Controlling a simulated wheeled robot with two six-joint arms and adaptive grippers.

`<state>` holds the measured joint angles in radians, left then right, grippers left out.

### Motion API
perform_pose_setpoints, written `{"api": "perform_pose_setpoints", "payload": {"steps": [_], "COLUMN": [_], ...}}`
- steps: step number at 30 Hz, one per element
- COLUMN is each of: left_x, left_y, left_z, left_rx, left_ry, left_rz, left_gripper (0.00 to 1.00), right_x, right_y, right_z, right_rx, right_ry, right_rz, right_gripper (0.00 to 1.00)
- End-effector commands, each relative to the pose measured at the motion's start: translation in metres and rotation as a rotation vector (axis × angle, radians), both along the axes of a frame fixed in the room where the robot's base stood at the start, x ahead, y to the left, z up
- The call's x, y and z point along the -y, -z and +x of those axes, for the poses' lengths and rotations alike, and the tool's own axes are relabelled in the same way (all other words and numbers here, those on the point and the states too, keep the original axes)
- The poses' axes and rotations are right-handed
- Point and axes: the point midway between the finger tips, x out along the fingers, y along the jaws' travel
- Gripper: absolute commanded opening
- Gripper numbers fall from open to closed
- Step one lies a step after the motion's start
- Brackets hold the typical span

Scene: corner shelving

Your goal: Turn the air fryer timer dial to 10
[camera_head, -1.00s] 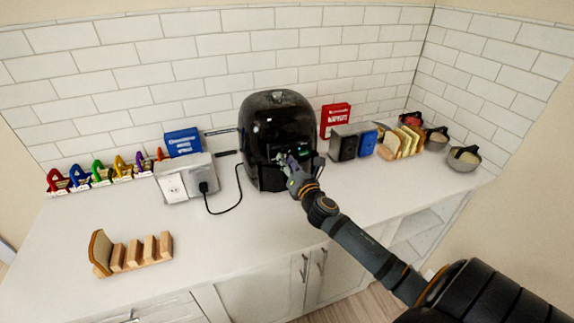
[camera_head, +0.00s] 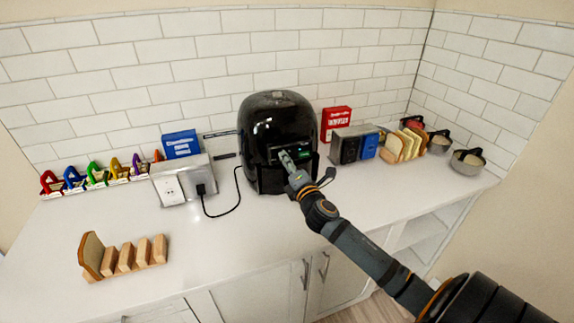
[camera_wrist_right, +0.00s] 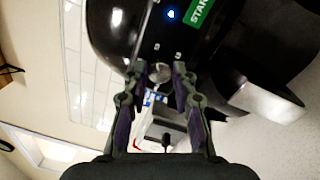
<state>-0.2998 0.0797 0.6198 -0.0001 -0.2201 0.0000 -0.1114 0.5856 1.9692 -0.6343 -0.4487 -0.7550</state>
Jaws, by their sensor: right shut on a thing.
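The black air fryer (camera_head: 278,110) stands on the counter against the tiled wall. Its front panel shows in the right wrist view with a green START label (camera_wrist_right: 198,12), a small lit blue mark and small white marks. A round silvery timer dial (camera_wrist_right: 159,72) sits between the fingertips. My right gripper (camera_head: 285,157) is at the fryer's front, and the right wrist view shows its fingers (camera_wrist_right: 158,80) shut on the dial. The dial's number setting cannot be read. My left gripper is not in view.
A grey outlet box (camera_head: 184,182) with a plugged-in black cord stands left of the fryer. A toaster (camera_head: 347,146), bread slices (camera_head: 402,147) and metal pots (camera_head: 467,161) stand to the right. A wooden rack with bread (camera_head: 122,257) is at front left. The middle counter is clear.

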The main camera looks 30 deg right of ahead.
Motion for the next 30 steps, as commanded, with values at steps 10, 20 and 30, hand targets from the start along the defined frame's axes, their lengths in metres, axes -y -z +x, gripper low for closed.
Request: {"api": "perform_pose_setpoints", "payload": {"steps": [10, 20, 30], "left_x": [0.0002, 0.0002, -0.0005], "left_y": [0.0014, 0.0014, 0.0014], "left_z": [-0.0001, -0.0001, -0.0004], "left_rx": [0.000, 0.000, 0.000], "left_ry": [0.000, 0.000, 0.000], "left_rz": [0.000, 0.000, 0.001], "left_gripper": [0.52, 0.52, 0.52], "right_x": [0.0003, 0.0003, 0.0001], "right_y": [-0.0005, -0.0004, 0.0001], "right_z": [0.0001, 0.0001, -0.0001], "right_rx": [0.008, 0.007, 0.006], "right_ry": [0.001, 0.001, 0.000], "right_rz": [0.027, 0.027, 0.027], "right_gripper": [0.00, 0.39, 0.50]}}
